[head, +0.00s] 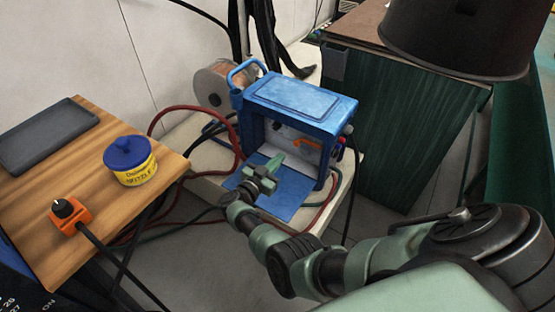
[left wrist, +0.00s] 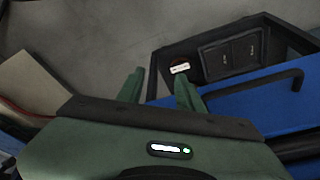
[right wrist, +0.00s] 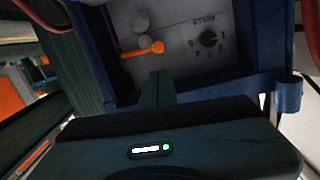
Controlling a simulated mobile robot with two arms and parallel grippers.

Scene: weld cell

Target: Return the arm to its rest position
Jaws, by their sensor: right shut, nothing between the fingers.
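My right arm reaches in from the right in the head view. Its gripper (head: 272,165) is shut and empty, in front of the open side of a blue welding machine (head: 300,97). I cannot tell whether the fingers touch anything. My left gripper (left wrist: 160,85) shows only in the left wrist view, its fingers apart and nothing between them.
A wooden table (head: 52,238) at the left holds a blue-lidded yellow tub (head: 130,162), a grey tray (head: 48,136) and an orange device (head: 70,215). Red and dark cables loop around the machine. A green cabinet (head: 400,130) and a dark drum (head: 460,35) stand right.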

